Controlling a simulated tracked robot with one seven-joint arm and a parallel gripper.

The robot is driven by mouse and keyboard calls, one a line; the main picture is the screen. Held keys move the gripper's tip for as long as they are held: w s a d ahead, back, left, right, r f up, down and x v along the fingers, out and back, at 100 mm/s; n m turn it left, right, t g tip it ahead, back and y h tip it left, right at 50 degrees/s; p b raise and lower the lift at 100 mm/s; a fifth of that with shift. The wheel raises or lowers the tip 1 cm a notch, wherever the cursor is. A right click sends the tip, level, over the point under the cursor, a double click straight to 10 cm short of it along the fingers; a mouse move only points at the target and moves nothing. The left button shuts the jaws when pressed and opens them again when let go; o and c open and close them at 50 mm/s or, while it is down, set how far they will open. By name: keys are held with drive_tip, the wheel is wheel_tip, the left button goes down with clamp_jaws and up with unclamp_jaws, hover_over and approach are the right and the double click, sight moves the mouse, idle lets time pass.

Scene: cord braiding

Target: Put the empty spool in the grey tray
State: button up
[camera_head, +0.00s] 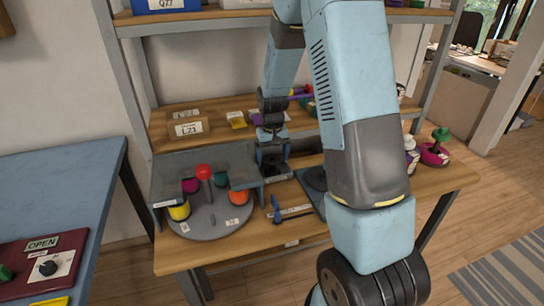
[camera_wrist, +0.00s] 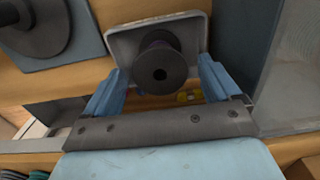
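The two blue fingers of my gripper (camera_wrist: 161,73) are spread either side of the spool, with a visible gap on each side. In the head view my gripper (camera_head: 273,160) points down at the back of the workbench, and the spool is not clearly visible there.
A dark disc (camera_wrist: 32,25) on a blue mat lies beside the tray. Left on the bench stands a round grey turntable (camera_head: 212,219) with coloured spools and a red-topped post. A shelf with boxes (camera_head: 188,128) is behind.

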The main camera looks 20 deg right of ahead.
sight(272, 159)
drive_tip(key=shift+r, duration=0.1)
wheel_tip(272, 159, up, 12)
drive_tip(key=s+r+t, duration=0.3)
drive_tip(key=s+r, duration=1)
drive_tip(key=s+r+t, duration=0.2)
drive_tip(key=s+r, duration=0.1)
drive_tip(key=s, duration=1.2)
drive_tip(key=shift+s+r+t, duration=0.2)
drive_tip(key=shift+r+t, duration=0.1)
drive_tip(key=shift+r, duration=0.1)
